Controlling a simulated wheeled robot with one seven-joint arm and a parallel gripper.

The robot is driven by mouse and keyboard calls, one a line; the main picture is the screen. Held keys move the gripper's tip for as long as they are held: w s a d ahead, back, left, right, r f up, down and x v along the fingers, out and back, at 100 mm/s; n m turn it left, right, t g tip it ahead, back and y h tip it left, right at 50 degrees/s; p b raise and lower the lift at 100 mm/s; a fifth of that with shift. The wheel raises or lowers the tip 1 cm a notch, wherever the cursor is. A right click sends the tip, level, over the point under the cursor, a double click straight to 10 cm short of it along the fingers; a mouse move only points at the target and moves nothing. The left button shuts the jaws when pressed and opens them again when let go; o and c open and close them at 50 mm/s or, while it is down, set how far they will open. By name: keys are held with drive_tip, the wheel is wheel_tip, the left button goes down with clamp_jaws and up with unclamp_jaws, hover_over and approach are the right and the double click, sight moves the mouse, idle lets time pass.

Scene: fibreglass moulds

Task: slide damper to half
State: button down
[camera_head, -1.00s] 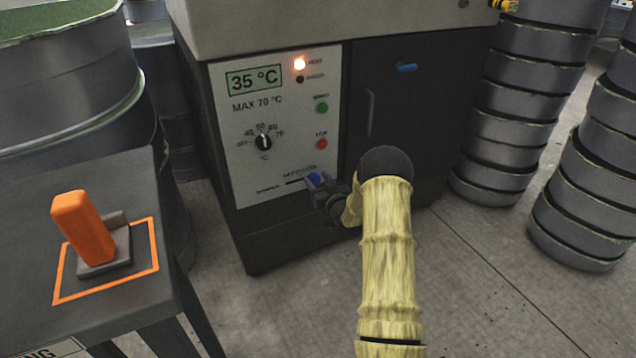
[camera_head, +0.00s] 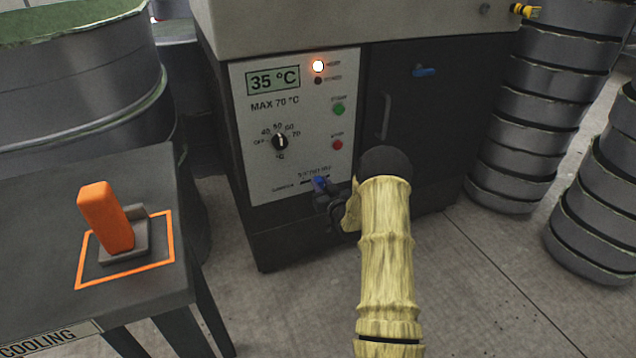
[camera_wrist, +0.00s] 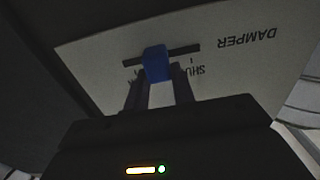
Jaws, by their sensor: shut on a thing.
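The damper is a blue knob (camera_head: 320,183) in a dark horizontal slot at the bottom of the white control panel (camera_head: 262,185). My gripper (camera_head: 322,186) is shut on the knob from the front. In the wrist view the blue knob (camera_wrist: 156,62) sits between the two fingers of my gripper (camera_wrist: 158,78). The dark slot (camera_wrist: 187,51) shows on both sides of it, so the knob is away from both ends. The DAMPER label (camera_wrist: 246,38) is upside down there. SHUT lettering is partly covered by a finger.
The panel also bears a 35 °C display (camera_head: 273,80), a dial (camera_head: 280,142), a green button (camera_head: 339,109) and a red button (camera_head: 338,145). A dark cabinet door (camera_head: 445,130) is to the right. An orange block (camera_head: 106,218) stands on the grey table (camera_head: 40,205).

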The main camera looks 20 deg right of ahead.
drive_tip(key=shift+a, duration=0.2)
drive_tip(key=c, duration=1.2)
unclamp_jaws()
drive_tip(key=shift+o, duration=0.2)
drive_tip(key=shift+s, duration=0.1)
drive_tip(key=s+p, duration=0.5)
drive_tip(key=s, duration=1.2)
drive_tip(key=shift+s+a+p, duration=0.15)
drive_tip(key=shift+a+p, duration=0.15)
drive_tip(key=shift+p, duration=0.05)
